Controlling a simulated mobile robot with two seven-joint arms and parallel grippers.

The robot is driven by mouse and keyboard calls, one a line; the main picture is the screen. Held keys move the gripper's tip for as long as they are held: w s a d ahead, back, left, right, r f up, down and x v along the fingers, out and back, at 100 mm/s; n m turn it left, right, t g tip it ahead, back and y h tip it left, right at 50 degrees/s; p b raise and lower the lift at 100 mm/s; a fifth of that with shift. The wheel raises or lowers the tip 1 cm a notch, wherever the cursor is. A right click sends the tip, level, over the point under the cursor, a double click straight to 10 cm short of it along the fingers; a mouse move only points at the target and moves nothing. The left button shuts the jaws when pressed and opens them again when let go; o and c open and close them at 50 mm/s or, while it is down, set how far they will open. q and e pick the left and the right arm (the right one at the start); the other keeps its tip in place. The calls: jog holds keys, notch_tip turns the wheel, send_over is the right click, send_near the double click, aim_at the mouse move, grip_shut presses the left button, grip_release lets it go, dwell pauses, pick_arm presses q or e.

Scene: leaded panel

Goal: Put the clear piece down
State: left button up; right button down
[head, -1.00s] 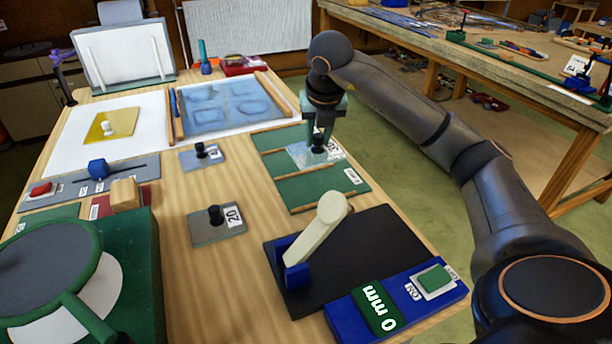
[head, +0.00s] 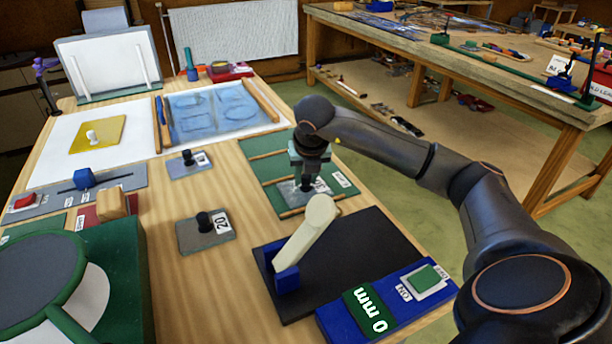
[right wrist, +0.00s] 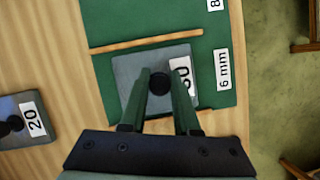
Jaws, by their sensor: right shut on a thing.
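The clear piece is a greyish square plate with a black knob and a number label; in the head view the plate (head: 290,193) is over the near part of a green board (head: 262,146). My right gripper (head: 308,183) points down, its fingers shut on the knob. In the right wrist view the plate (right wrist: 132,68) sits between two wooden strips, beside a "6 mm" label (right wrist: 223,69). Its top edge is close along the upper strip (right wrist: 150,42). The fingers partly cover its number. I cannot tell whether it touches the board. My left gripper is out of view.
A plate marked 20 (head: 190,238) and another knobbed plate (head: 178,167) lie left of the board. A black base with a cream lever (head: 304,236) stands close in front. A blue tray (head: 222,108) is behind. Bare wood lies between.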

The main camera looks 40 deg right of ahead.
jog(key=c, duration=0.6)
grip_release()
jog(key=shift+f, duration=0.1)
jog(key=shift+c, duration=0.2)
jog(key=v, duration=1.2)
jog(key=shift+p, duration=0.35)
jog(key=shift+w, duration=0.15)
